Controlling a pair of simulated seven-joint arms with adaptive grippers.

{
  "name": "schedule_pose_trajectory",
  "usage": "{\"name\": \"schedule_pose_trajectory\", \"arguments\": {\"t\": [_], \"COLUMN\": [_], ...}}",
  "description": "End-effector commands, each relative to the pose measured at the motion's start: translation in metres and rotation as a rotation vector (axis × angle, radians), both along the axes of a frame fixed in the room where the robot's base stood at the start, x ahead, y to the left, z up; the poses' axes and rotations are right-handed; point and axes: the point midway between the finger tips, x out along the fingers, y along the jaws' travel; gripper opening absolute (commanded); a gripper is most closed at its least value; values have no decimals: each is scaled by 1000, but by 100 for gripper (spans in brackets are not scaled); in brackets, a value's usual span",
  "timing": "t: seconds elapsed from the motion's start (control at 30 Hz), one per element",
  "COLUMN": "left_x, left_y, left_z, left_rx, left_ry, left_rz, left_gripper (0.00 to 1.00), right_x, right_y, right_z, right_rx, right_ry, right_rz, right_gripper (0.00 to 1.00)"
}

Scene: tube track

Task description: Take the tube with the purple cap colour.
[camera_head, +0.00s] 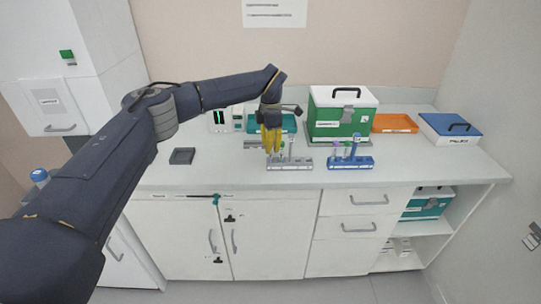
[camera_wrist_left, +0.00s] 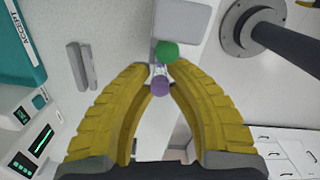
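A purple cap (camera_wrist_left: 160,88) shows between the yellow fingers of my left gripper (camera_wrist_left: 160,70) in the left wrist view. The fingertips are close on both sides of its tube; I cannot tell whether they press on it. A tube with a green cap (camera_wrist_left: 166,49) stands just beyond. In the head view my left gripper (camera_head: 271,150) points down at the left part of a grey rack (camera_head: 290,165). It hides the purple cap there; a green cap (camera_head: 282,144) shows just right of the fingers.
A blue rack (camera_head: 351,164) with several tubes stands to the right. Behind are a green box (camera_head: 325,131), an orange tray (camera_head: 394,124) and a blue-lidded white box (camera_head: 447,132). A small dark tray (camera_head: 182,156) lies left. The counter's front strip is clear.

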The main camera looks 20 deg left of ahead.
Motion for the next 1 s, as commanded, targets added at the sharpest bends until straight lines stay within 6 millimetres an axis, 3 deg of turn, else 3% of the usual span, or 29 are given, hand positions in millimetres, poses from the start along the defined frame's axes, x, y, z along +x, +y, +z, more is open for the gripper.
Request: {"name": "schedule_pose_trajectory", "arguments": {"t": [0.1, 0.67, 1.0], "left_x": [0, 0, 1], "left_y": [0, 0, 0], "left_z": [0, 1, 27], "left_rx": [0, 0, 0], "left_ry": [0, 0, -4], "left_rz": [0, 0, 0], "left_gripper": [0, 0, 0], "right_x": [0, 0, 0], "right_y": [0, 0, 0], "right_z": [0, 0, 0], "right_rx": [0, 0, 0], "right_ry": [0, -1, -1], "right_rz": [0, 1, 0], "right_gripper": [44, 44, 44]}}
